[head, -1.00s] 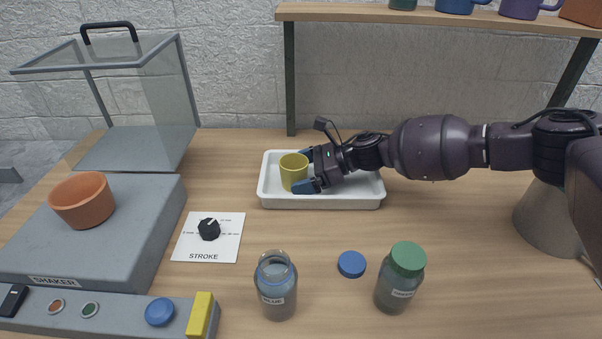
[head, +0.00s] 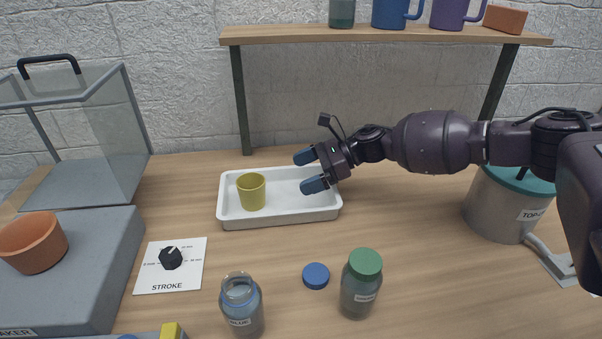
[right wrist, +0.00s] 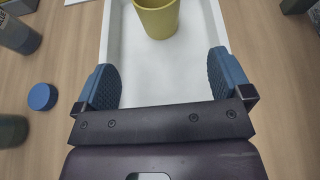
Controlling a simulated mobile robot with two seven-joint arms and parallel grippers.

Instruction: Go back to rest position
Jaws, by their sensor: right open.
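My right gripper (head: 308,171) is open and empty, to the right of a yellow cup (head: 251,192). The cup stands upright in the left part of a white tray (head: 282,222). In the right wrist view, the two blue fingers of my right gripper (right wrist: 165,82) are spread wide. The yellow cup (right wrist: 157,14) is beyond the fingertips with a gap between. The right arm stretches in from the right edge of the head view. My left gripper is not in view.
An open blue-labelled bottle (head: 242,309), a blue cap (head: 316,275) and a green-capped bottle (head: 362,284) stand in front. A shaker (head: 85,265) bears an orange pot (head: 33,242). A shelf (head: 380,36) with mugs spans behind. A canister (head: 497,207) stands beneath my right arm.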

